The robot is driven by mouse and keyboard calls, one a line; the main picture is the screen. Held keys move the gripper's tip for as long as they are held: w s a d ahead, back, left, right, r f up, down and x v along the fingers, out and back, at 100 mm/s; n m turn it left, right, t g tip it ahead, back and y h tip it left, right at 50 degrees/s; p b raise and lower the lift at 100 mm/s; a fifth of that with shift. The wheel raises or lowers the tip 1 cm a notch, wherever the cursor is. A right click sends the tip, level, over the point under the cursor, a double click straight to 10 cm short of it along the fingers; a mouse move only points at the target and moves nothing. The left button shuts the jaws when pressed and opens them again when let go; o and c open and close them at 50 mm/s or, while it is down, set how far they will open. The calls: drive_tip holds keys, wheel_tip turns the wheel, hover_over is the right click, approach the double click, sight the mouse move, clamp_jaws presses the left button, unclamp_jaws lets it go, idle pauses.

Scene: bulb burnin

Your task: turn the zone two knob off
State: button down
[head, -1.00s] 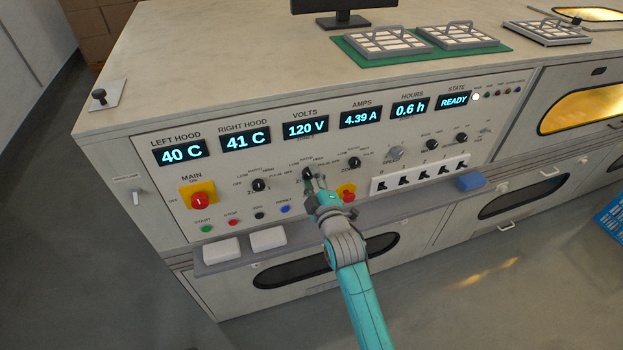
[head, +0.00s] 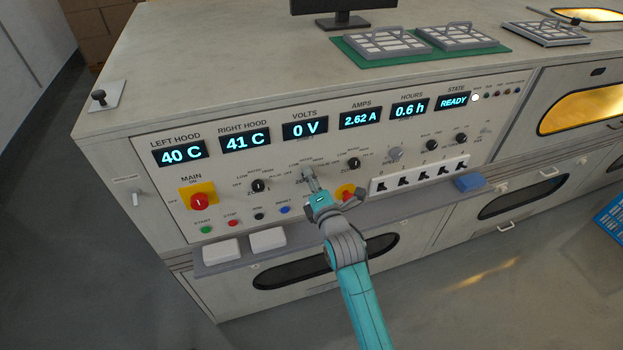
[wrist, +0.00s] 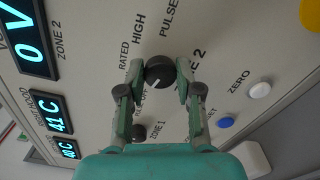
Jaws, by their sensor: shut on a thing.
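The zone two knob (wrist: 160,71) is a round black knob on the light panel, with a white pointer line. In the wrist view it sits between the two fingertips of my gripper (wrist: 160,78), which is shut on it. The pointer slants toward the lower left there; the label it faces is partly hidden by a finger. In the head view my gripper (head: 310,179) reaches the panel and covers most of this knob. The volts display (head: 305,130) reads 0 V and the amps display (head: 360,118) reads 2.62 A.
The zone one knob (head: 259,186) is just left of my gripper, and another black knob (head: 354,164) is to its right. A red main switch (head: 200,202) on yellow is further left. Push buttons and a row of black switches (head: 432,174) lie nearby.

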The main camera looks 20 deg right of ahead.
drive_tip(key=shift+n, duration=0.6)
drive_tip(key=c, duration=0.8)
unclamp_jaws()
drive_tip(key=shift+o, duration=0.2)
drive_tip(key=s, duration=1.2)
